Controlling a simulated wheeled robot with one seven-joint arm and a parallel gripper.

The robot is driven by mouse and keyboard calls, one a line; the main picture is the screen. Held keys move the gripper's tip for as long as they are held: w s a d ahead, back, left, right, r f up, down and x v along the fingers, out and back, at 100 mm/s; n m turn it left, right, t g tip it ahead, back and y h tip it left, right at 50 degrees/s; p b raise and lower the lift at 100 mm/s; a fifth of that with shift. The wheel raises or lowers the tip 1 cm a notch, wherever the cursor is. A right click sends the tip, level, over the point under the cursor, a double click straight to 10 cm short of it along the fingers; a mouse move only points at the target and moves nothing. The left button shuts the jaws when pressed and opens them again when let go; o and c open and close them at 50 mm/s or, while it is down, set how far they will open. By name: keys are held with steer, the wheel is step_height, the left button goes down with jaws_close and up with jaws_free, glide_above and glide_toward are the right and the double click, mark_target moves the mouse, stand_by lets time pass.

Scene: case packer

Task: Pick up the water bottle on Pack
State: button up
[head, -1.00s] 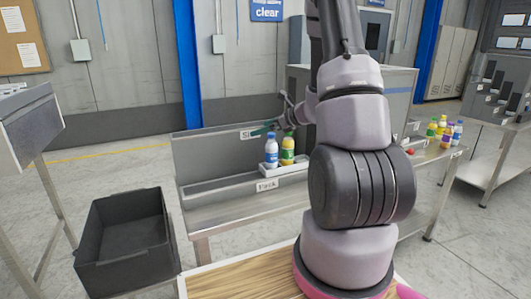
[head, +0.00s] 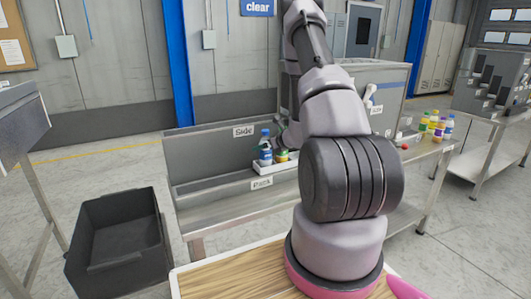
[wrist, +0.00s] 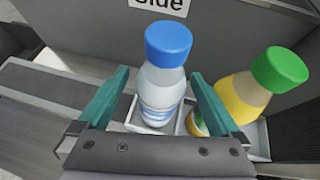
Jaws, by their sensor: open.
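The water bottle (wrist: 163,80) has a blue cap and a clear-white body with a blue label. It stands upright in a white tray (wrist: 259,142) on the bench by the Pack sign (head: 262,183); the head view shows it too (head: 265,150). My gripper (wrist: 163,95) is open, with one teal finger on each side of the bottle. I cannot tell whether the fingers touch it. A yellow bottle with a green cap (wrist: 251,90) stands just right of the right finger in the same tray.
A Side sign (wrist: 162,4) is on the panel behind the bottles. A black bin (head: 120,245) stands on the floor at left. Several more bottles (head: 435,125) stand on the bench at right. The bench left of the tray is clear.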

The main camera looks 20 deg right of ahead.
steer(key=shift+x, duration=1.6)
jaws_close()
steer(key=shift+r, duration=0.15)
